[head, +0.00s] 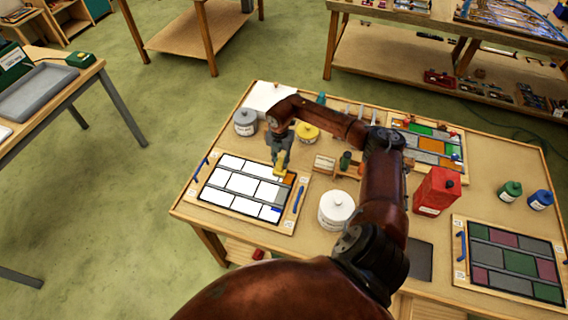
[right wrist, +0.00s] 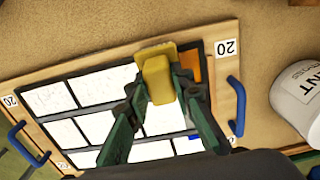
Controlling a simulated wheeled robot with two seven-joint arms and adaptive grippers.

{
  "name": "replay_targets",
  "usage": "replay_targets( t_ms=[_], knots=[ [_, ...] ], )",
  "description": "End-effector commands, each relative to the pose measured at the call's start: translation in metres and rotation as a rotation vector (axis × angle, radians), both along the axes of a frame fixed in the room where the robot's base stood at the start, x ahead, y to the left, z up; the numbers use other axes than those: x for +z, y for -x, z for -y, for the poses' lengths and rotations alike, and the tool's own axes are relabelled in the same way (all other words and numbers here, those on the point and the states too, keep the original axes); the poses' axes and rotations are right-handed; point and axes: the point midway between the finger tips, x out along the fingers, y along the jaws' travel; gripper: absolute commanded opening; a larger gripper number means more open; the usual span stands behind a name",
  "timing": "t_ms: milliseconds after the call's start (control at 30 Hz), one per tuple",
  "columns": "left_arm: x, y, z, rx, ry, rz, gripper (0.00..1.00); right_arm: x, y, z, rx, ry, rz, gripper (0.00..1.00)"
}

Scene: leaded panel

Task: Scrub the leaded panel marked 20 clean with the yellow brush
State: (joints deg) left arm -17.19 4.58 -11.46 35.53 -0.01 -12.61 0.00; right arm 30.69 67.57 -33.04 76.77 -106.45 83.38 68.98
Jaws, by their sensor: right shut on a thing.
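The leaded panel marked 20 (head: 241,184) lies in a wooden frame with blue handles at the bench's left part. It also shows in the right wrist view (right wrist: 96,85), with the 20 labels readable. Most of its panes look white; an orange pane shows at the top right corner and a little blue at the lower right. My right gripper (head: 281,158) is shut on the yellow brush (right wrist: 158,76), over the panel's upper right part near the orange pane. I cannot tell whether the brush touches the glass. My left gripper is not in view.
A white pot (head: 337,210) stands right of the panel, and a red can (head: 436,191) farther right. Grey (head: 245,123) and yellow (head: 307,134) pots stand behind. Another framed panel (head: 510,262) lies at lower right. My right arm crosses the bench's middle.

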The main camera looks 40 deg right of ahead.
Motion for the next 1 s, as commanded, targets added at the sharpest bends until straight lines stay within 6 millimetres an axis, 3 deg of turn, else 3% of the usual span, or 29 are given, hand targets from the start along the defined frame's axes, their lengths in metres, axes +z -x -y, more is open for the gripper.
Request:
replay_targets(
  t_ms=[467,1000],
  knots=[
    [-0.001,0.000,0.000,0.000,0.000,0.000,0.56,-0.001,-0.004,-0.005,0.001,0.000,-0.001,0.02],
    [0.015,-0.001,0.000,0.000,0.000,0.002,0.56,0.000,0.009,-0.031,0.001,0.000,-0.001,0.02]
  ],
)
